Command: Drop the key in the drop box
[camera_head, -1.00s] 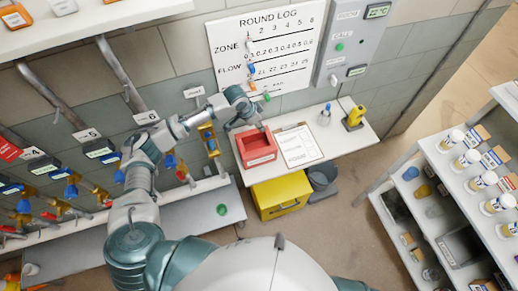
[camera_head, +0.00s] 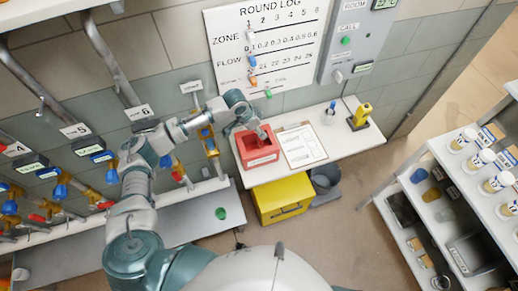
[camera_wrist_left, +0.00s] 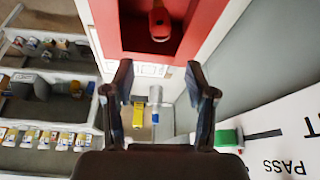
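The red drop box (camera_head: 262,158) stands on the white shelf against the wall, left of a clipboard. My left gripper (camera_head: 261,133) is over the top of the box in the head view. In the left wrist view my left gripper (camera_wrist_left: 162,95) has its two dark fingers apart, with nothing between them. The red box (camera_wrist_left: 105,22) fills the top of that view. A small red object (camera_wrist_left: 160,22), probably the key's tag, shows inside its dark opening, beyond the fingertips. No metal key part can be made out. My right gripper is not in view.
A clipboard (camera_head: 302,146), a small bottle (camera_head: 330,112) and a yellow device (camera_head: 360,116) stand on the white shelf. A yellow bin (camera_head: 284,200) and a grey bucket (camera_head: 325,180) are below. Valve pipes line the left wall. A stocked rack (camera_head: 450,200) stands right; floor between is clear.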

